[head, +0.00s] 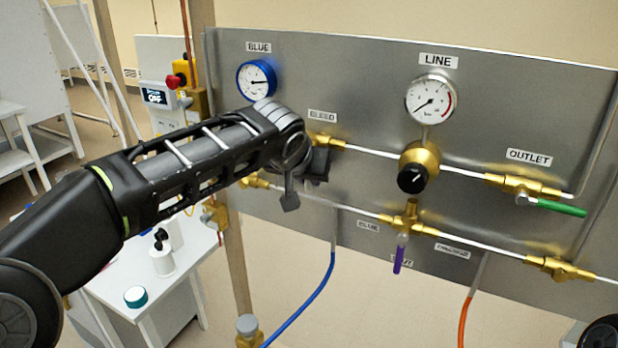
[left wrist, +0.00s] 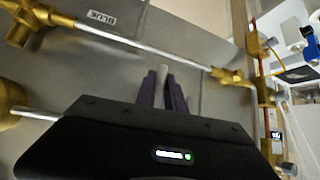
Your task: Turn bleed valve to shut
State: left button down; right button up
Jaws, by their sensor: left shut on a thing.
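The bleed valve's brass body (head: 326,141) shows just below the BLEED label on the grey panel. Its handle is mostly hidden by my left gripper in the head view. My left gripper (head: 315,168) is at the panel just below the brass body, its fingertips largely hidden by the wrist. In the left wrist view, the dark fingers (left wrist: 163,92) are shut around a narrow grey piece (left wrist: 163,73), which appears to be the bleed handle. I cannot tell the handle's full angle. My right gripper is not in view.
Around it are the blue gauge (head: 256,80), the line gauge (head: 431,99), a black regulator knob (head: 411,179), the green outlet handle (head: 562,208) and a purple handle (head: 399,259). Blue (head: 305,304) and orange hoses (head: 464,318) hang below. A white side table (head: 150,300) stands at lower left.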

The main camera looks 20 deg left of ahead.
pick_arm(q)
jog(key=c, duration=1.4)
grip_release()
jog(key=shift+c, duration=0.2)
jog(key=b+v, duration=0.1)
jog(key=v, duration=0.6)
jog(key=shift+s+r, duration=0.25)
jog(key=shift+s, duration=0.05)
